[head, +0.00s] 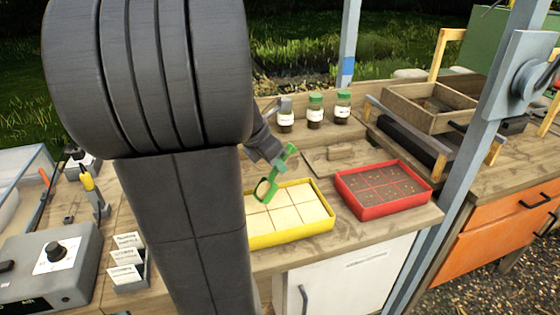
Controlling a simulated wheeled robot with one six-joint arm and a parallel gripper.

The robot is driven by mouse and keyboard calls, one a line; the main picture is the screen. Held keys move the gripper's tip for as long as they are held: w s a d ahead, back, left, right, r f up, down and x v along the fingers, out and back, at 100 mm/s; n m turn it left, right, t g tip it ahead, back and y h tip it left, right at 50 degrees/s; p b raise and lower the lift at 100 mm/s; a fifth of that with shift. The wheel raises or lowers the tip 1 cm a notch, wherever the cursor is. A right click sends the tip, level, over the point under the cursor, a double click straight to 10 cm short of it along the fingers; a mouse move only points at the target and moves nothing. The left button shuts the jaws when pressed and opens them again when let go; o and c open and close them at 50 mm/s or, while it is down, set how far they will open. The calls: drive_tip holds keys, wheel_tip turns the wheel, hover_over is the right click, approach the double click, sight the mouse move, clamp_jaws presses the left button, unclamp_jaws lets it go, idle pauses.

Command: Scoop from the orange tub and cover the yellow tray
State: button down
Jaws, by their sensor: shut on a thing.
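The yellow tray (290,235) sits on the wooden bench, split into several cells with a pale, level surface. My gripper (279,163) is shut on a green scoop (265,190) and holds it over the back left part of the yellow tray. The scoop is tilted, its handle up to the right and its round end down to the left. I cannot tell whether the scoop holds anything. My arm hides the left end of the yellow tray. The orange tub is not visible in this view.
A red tray (345,203) with dark, speckled cells stands right of the yellow tray. A grey post (455,140) rises at right. A grey device (50,265) and label holder (130,272) stand at left.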

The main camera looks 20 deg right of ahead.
drive_tip(key=shift+a+r, duration=0.1)
drive_tip(key=shift+a, duration=0.15)
drive_tip(key=shift+a, duration=0.85)
drive_tip(key=shift+d+p, duration=0.55)
drive_tip(key=shift+r, duration=0.1)
drive_tip(key=shift+r+p, duration=0.3)
drive_tip(key=shift+p, duration=0.95)
drive_tip(key=shift+r+y+p, duration=0.15)
drive_tip(key=shift+y+p, duration=0.25)
drive_tip(key=shift+p, duration=0.4)
drive_tip(key=r+g+y+p, duration=0.1)
drive_tip(key=y+p, duration=0.1)
drive_tip(key=p, duration=0.5)
drive_tip(key=shift+r, duration=0.15)
